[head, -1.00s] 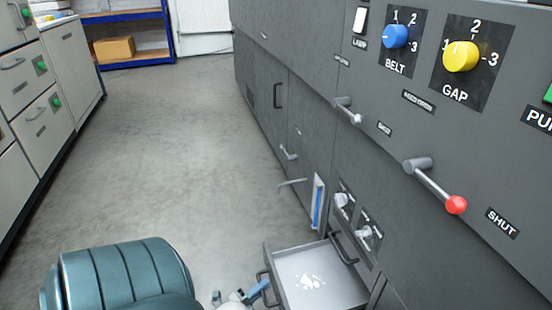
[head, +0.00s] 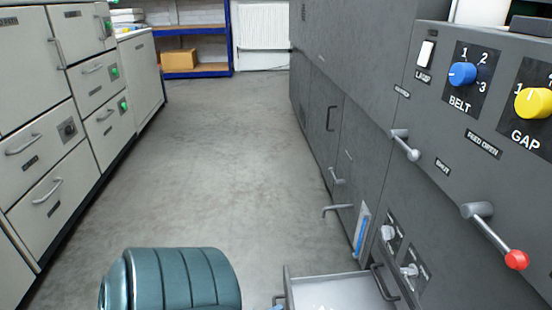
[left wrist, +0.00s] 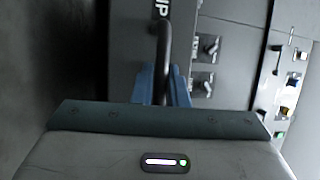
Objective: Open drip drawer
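The drip drawer (head: 345,282) stands pulled out of the grey machine at the bottom of the head view, with a white patch on its floor. In the left wrist view its dark front (left wrist: 133,50) carries a label cut off to "IP", and its dark bar handle (left wrist: 165,50) runs down between my blue fingers. My left gripper (left wrist: 161,88) appears shut around this handle. In the head view only a bit of its blue finger shows beside the drawer's front, at the bottom edge. My right gripper is not in view.
The grey machine (head: 370,130) fills the right side, with knobs, levers and a red-tipped lever (head: 516,260). Pale cabinets (head: 40,130) line the left. Bare floor (head: 225,150) lies between, with a blue shelf and a cardboard box (head: 180,59) at the back. A teal rounded body (head: 185,280) is low in front.

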